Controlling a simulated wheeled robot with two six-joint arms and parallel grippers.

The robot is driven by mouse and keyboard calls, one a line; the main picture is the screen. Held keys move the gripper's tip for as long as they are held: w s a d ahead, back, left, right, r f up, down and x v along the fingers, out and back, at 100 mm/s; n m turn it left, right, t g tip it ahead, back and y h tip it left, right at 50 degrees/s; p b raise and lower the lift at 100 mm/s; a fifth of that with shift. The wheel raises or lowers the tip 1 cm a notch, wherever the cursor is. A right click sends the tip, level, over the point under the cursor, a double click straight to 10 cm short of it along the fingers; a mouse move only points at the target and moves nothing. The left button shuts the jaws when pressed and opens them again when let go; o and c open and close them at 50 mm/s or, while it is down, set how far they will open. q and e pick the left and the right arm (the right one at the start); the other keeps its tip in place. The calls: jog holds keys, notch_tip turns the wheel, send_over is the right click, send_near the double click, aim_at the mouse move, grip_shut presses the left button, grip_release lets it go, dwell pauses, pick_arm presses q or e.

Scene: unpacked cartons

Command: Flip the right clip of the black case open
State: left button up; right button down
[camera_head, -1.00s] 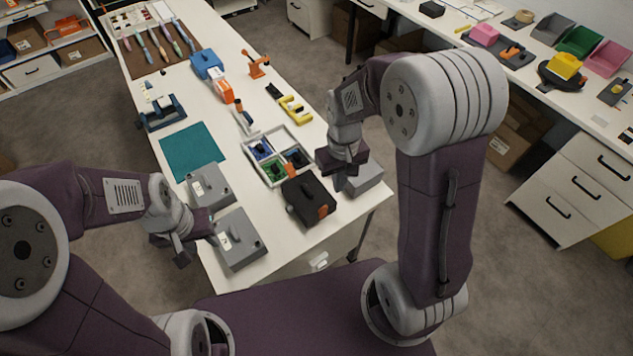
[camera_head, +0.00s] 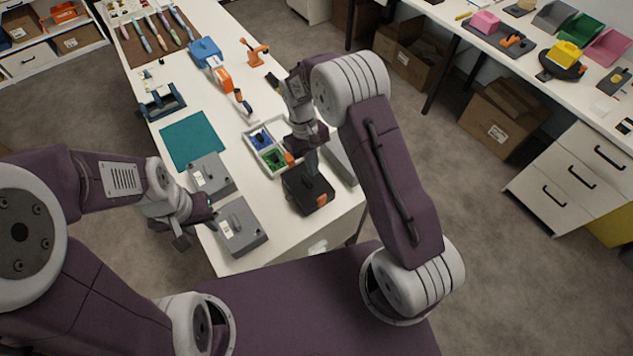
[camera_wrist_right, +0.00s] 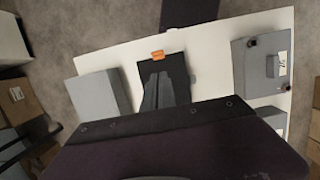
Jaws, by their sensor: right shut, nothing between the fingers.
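The black case (camera_head: 300,201) lies on the white table near its front edge. An orange clip (camera_head: 321,200) shows on its front side; the wrist view also shows an orange clip (camera_wrist_right: 158,55) at the case's edge. I cannot tell whether it is flipped open. My right gripper (camera_head: 311,170) is over the back part of the case, pointing down; its shut, empty fingers (camera_wrist_right: 160,85) cover part of the case in the wrist view. I cannot tell if they touch it. My left gripper (camera_head: 184,232) hangs beside the grey cases at the table's left edge; its opening is unclear.
Two grey cases (camera_head: 240,228) stand left of the black case. A grey block (camera_wrist_right: 102,95) lies close on its other side, partly behind my right arm in the head view. A divided tray (camera_head: 270,160) with coloured compartments stands behind. A teal mat (camera_head: 190,141) is further back.

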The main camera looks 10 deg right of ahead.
jog(key=p, duration=0.2)
send_near(317, 196)
jog(key=x, duration=0.3)
jog(key=s+x, duration=0.1)
jog(key=x, duration=0.1)
jog(key=shift+d, duration=0.25)
